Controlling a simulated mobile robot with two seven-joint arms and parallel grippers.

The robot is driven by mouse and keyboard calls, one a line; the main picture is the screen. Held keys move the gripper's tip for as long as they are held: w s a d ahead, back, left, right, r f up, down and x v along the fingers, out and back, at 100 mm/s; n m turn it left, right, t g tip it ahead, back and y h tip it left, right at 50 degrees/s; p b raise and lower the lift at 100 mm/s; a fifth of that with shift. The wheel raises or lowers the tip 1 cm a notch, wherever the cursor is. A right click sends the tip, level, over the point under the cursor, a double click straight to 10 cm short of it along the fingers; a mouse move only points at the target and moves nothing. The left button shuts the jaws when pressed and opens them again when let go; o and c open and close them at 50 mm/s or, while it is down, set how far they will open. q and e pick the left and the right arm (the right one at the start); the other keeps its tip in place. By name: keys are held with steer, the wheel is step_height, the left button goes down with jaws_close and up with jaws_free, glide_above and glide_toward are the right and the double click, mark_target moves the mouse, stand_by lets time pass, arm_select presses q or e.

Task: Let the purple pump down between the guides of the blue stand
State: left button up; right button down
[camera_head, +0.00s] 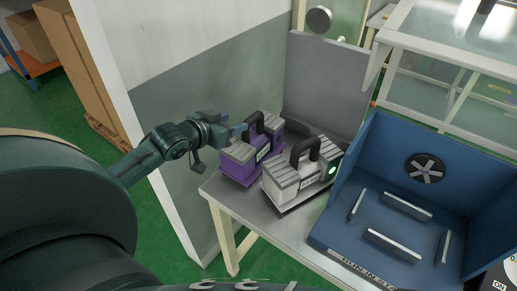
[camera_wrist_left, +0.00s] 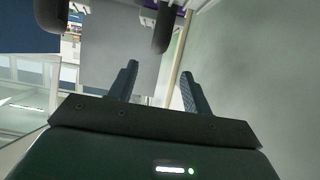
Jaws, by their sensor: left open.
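The purple pump (camera_head: 238,166), with grey ribbed top blocks and a black arched handle (camera_head: 256,124), stands on the grey table at its left end. My left gripper (camera_head: 238,130) is open beside the handle, on its left. In the left wrist view a black handle (camera_wrist_left: 163,30) lies just beyond the open fingers (camera_wrist_left: 158,78), apart from them, with a little purple at the top edge. The blue stand (camera_head: 365,150) is at the right, with several pale metal guides (camera_head: 393,245) on its floor. The space between the guides is empty. My right gripper is not in view.
A white pump (camera_head: 286,187) with a black handle and green light stands between the purple pump and the stand. A grey upright panel (camera_head: 325,85) rises behind the pumps. A wall (camera_head: 190,110) is close on the left.

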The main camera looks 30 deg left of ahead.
mark_target(249, 118)
arm_select(q)
steer(key=x, duration=0.6)
steer(key=p+x, duration=0.1)
steer(key=x, duration=0.3)
steer(key=shift+s+d+f, duration=0.1)
steer(key=shift+d+f, duration=0.1)
steer(key=shift+f, duration=0.1)
steer(key=shift+c, duration=0.4)
jaws_close()
stand_by(0.6)
steer(key=shift+r, duration=0.25)
